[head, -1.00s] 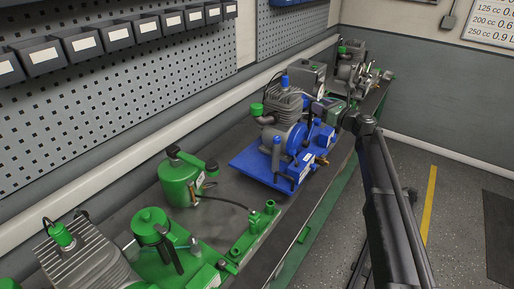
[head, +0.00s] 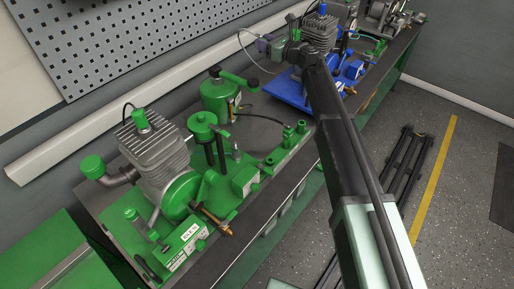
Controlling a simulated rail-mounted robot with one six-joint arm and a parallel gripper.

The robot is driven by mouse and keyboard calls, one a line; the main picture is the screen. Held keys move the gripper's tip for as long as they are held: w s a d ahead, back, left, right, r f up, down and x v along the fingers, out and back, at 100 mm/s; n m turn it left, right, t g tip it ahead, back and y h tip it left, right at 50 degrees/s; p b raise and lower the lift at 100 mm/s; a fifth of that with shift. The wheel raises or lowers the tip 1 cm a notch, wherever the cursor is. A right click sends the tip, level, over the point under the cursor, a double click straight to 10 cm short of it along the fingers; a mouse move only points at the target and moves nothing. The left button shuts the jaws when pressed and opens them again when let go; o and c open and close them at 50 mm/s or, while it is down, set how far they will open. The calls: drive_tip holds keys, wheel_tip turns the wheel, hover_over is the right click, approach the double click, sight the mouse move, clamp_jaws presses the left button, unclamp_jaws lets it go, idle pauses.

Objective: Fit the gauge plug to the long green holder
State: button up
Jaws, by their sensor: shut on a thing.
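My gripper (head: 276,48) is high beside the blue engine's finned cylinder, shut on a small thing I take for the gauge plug. The plug's shape is too small and hidden to make out. A thin pale line (head: 240,38) loops beside the gripper; its ends are unclear. The long green holder, as I read it, is the low green bar (head: 282,153) on the bench's front edge, with short upright sockets at its far end. My gripper is well behind and above it, apart from it.
A green engine (head: 160,160) stands on the bench at left, near a green canister (head: 220,97) with a black hose. The blue base plate (head: 284,92) and blue engine are behind my arm. A grey engine (head: 385,20) stands at the far end. Floor at right is mostly open.

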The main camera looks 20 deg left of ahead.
drive_tip(key=shift+t, duration=0.3)
drive_tip(key=s+d+f+b, duration=0.3)
drive_tip(key=s+f+b, duration=0.3)
drive_tip(key=f+b, duration=0.3)
drive_tip(key=s+d+f+b, duration=0.4)
drive_tip(key=s+f+b, duration=0.2)
drive_tip(key=f+b, duration=0.3)
drive_tip(key=s+d+f+b, duration=0.4)
drive_tip(key=s+f+b, duration=0.2)
drive_tip(key=f+b, duration=0.4)
drive_tip(key=shift+s+d+f, duration=0.2)
drive_tip(key=shift+f, duration=0.25)
drive_tip(key=shift+s+d+f, duration=0.1)
drive_tip(key=shift+s+d, duration=0.05)
drive_tip(key=shift+s, duration=0.05)
wheel_tip(320, 180, down, 4)
drive_tip(key=b, duration=0.4)
drive_tip(key=shift+f+b, duration=0.7)
drive_tip(key=shift+b, duration=0.15)
drive_tip(key=shift+f, duration=0.1)
drive_tip(key=shift+f+b, duration=0.2)
drive_tip(key=shift+b, duration=0.1)
